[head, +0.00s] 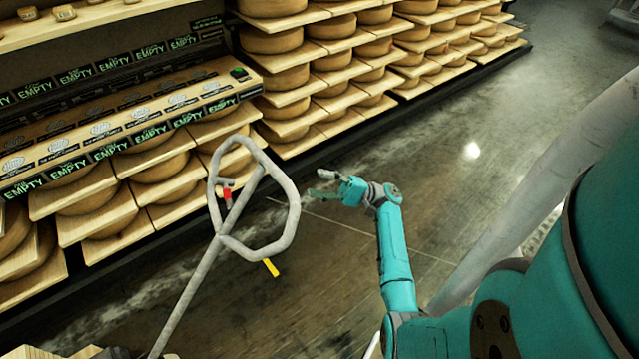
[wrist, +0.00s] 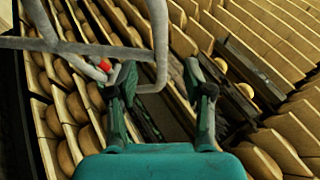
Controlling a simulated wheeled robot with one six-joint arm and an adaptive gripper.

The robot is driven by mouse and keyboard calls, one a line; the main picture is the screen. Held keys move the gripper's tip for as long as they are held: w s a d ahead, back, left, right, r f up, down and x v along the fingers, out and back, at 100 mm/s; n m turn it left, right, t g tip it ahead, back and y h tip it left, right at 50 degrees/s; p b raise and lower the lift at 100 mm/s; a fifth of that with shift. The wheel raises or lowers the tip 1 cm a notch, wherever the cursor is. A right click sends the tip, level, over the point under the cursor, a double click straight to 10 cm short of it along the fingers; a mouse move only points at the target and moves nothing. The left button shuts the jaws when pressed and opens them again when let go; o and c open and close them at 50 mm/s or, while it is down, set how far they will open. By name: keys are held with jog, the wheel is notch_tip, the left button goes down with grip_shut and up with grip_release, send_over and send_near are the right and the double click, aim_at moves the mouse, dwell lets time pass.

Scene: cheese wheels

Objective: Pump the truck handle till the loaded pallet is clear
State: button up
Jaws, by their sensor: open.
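The truck handle (head: 291,222) is a grey tube loop on a long slanted shaft (head: 187,295), with a red lever (head: 227,194) inside it and a yellow tab (head: 270,267) below. My gripper (head: 318,195) is just right of the loop in the head view, apart from it there. In the wrist view my gripper (wrist: 158,82) has its two fingers spread. The handle (wrist: 161,45) crosses beyond the left finger, with the red lever (wrist: 104,65) near that fingertip. I cannot tell whether they touch. Only a wooden corner (head: 100,352) shows at the bottom left; the loaded pallet is not clearly visible.
Shelves of cheese wheels on wooden boards (head: 95,212) line the left and back. A ledge with several EMPTY labels (head: 130,125) fronts the left shelves. The dark floor (head: 440,150) is open to the right of the handle.

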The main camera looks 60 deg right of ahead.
aim_at(278, 175)
jog(key=x, duration=1.2)
grip_shut()
